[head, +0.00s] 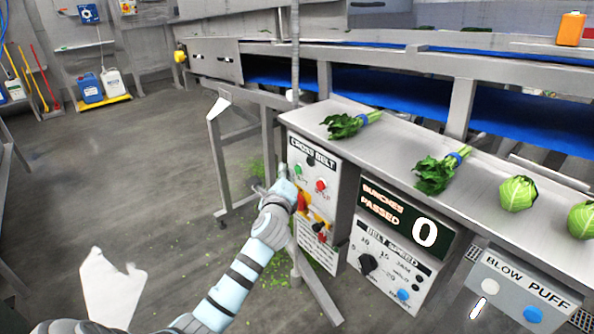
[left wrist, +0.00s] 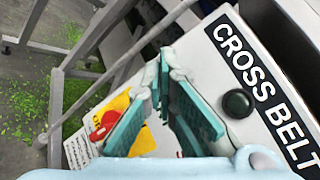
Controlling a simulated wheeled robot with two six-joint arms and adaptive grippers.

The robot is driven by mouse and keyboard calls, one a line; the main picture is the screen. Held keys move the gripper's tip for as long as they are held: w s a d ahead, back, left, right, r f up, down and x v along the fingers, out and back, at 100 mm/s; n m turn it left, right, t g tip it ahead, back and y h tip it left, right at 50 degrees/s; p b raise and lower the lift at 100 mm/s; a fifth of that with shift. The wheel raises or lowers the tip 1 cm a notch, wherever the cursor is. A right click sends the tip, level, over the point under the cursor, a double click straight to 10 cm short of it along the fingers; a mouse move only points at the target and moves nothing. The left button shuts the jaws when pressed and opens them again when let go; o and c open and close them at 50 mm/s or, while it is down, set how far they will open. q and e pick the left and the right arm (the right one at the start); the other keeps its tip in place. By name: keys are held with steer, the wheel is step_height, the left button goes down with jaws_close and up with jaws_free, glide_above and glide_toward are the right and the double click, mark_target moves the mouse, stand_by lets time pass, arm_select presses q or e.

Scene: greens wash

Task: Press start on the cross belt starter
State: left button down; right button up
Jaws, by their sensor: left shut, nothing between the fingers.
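The cross belt starter (head: 328,205) is a pale upright box under the left end of the metal counter. My right gripper is not in view.
A red-and-yellow switch (head: 303,203) sits below the buttons. To the right are the belt speed box (head: 385,262) and the blow puff box (head: 525,290). Greens bunches (head: 434,175) and cabbages (head: 518,194) lie on the counter. A metal frame (head: 218,165) stands left; open floor lies beyond.

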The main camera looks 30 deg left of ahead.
arm_select(q)
steer(key=shift+w+d, duration=0.15)
steer(key=shift+w, duration=0.25)
